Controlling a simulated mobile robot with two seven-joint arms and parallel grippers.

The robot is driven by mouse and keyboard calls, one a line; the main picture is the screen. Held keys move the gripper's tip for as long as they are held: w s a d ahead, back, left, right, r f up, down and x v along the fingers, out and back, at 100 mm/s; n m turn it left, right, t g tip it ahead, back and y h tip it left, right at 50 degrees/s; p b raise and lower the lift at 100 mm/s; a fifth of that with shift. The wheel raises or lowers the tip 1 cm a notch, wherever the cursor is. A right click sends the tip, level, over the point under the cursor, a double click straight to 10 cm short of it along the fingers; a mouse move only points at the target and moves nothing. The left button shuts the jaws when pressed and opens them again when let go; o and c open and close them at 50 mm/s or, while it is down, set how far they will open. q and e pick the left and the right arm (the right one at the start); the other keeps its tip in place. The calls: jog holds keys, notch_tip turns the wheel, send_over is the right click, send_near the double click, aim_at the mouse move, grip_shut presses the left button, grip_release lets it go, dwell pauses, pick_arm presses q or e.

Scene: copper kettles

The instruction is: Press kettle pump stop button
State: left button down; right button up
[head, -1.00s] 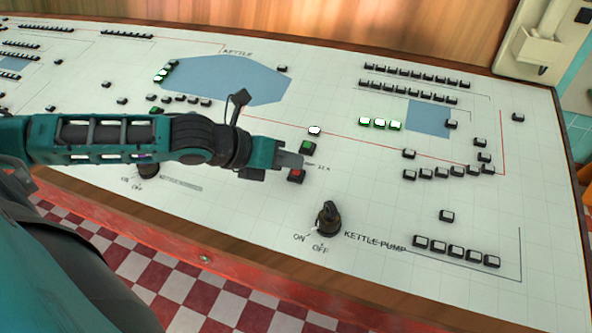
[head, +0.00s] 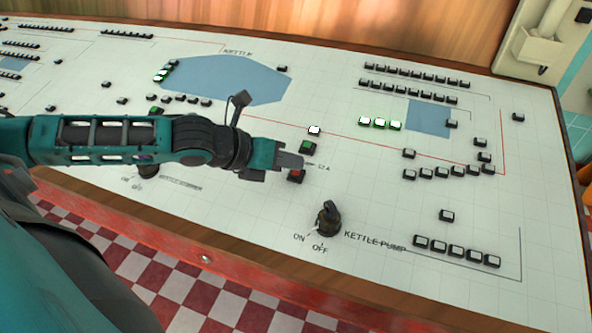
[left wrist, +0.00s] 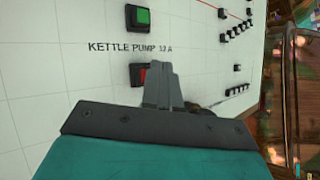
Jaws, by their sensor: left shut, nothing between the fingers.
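The red stop button (head: 296,175) sits on the white control panel, below the green button (head: 307,146). In the left wrist view the red button (left wrist: 141,75) is partly hidden behind my fingers, and the green button (left wrist: 138,18) stands clear above the label "KETTLE PUMP 12 A" (left wrist: 130,48). My left gripper (head: 299,161) is shut and empty, its fingertips right at the red button's upper edge. In the left wrist view its fingers (left wrist: 161,82) overlap the button's right side. I cannot tell whether they touch it. My right gripper is not in view.
A black rotary knob (head: 328,218) marked ON and OFF stands up from the panel, right of and below the red button. A white lit button (head: 315,130) is above the green one. Rows of small buttons (head: 456,251) lie at the right.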

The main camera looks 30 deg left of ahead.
pick_arm(q)
jog(key=shift+f, duration=0.25)
jog(key=shift+w+f, duration=0.1)
jog(key=shift+f, duration=0.25)
dwell(0.7)
jog(key=shift+r+p, duration=0.8)
jog(key=r+p, duration=0.1)
jog(key=s+r+p, duration=0.1)
jog(key=r+p, duration=0.1)
jog(key=shift+d+r+p, duration=0.1)
jog(key=shift+r+p, duration=0.1)
jog(key=shift+p, duration=0.1)
jog(key=shift+s+r+p, duration=0.15)
jog(key=shift+r+p, duration=0.4)
jog(key=shift+r, duration=0.2)
jog(key=shift+s, duration=0.1)
